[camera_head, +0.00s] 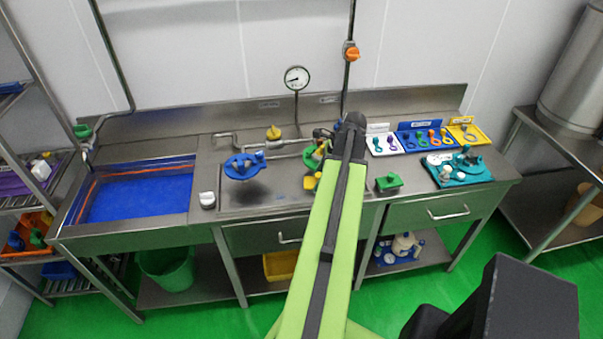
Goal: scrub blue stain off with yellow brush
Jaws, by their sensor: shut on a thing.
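My gripper (325,134) is at the far end of my green arm, over the steel counter, and my own arm hides most of its jaws. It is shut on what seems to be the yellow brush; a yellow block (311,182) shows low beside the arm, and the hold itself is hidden. A dark bluish patch (252,191), perhaps the blue stain or a shadow, lies on the sunken steel worktop (285,199) left of my gripper. A round blue part with a knob (240,166) is just behind the patch.
A green round part (312,158) is close left of my arm, and a green block (388,182) is right of it. A blue-floored sink (140,195) lies left. Trays of small parts (425,139) and a teal tray (480,178) stand right. Pipes run along the back.

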